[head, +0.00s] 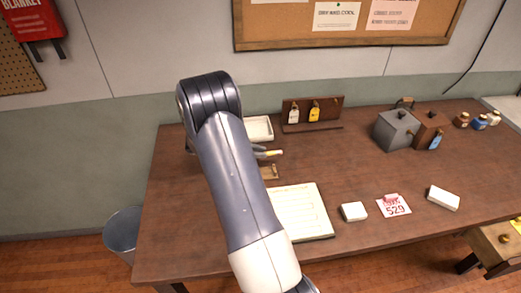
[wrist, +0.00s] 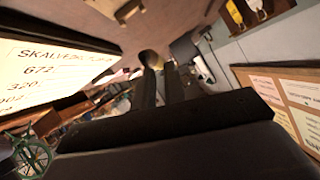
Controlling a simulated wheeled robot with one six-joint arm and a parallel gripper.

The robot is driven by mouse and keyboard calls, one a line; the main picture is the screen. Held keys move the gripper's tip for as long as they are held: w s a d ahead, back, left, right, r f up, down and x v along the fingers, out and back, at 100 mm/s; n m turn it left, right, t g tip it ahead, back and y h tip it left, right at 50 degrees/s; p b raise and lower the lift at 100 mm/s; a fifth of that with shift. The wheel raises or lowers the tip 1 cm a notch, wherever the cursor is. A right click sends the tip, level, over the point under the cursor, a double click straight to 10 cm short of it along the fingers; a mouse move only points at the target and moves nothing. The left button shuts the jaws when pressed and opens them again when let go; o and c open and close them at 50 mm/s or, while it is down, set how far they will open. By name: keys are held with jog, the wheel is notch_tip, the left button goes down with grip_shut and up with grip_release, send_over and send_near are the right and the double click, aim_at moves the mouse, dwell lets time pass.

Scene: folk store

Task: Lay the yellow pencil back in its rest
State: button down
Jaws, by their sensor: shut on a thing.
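My gripper (head: 262,154) is just above the desk, partly hidden behind my own arm in the head view. It is shut on the yellow pencil (head: 274,152), whose short visible end points right. In the wrist view, the dark fingers (wrist: 162,88) point away from the camera, and a round tan end (wrist: 150,58), likely the pencil's, shows at their tips. A small wooden piece (head: 269,172), which looks like the rest, lies on the desk a little nearer than the gripper. My arm hides part of it. Whether the pencil touches anything below is unclear.
A white tray (head: 259,128) and a wooden rack with tagged keys (head: 314,101) stand behind. Grey and brown boxes (head: 397,131) stand right.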

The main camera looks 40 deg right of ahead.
jog(key=shift+f+b, duration=2.65)
jog(key=shift+f, duration=1.05)
jog(key=c, duration=1.4)
grip_release()
jog(key=b+v, duration=0.1)
jog(key=v, duration=0.9)
jog(key=shift+w+a+r, duration=0.1)
jog(key=shift+a+r, duration=0.1)
jog(key=shift+a, duration=0.15)
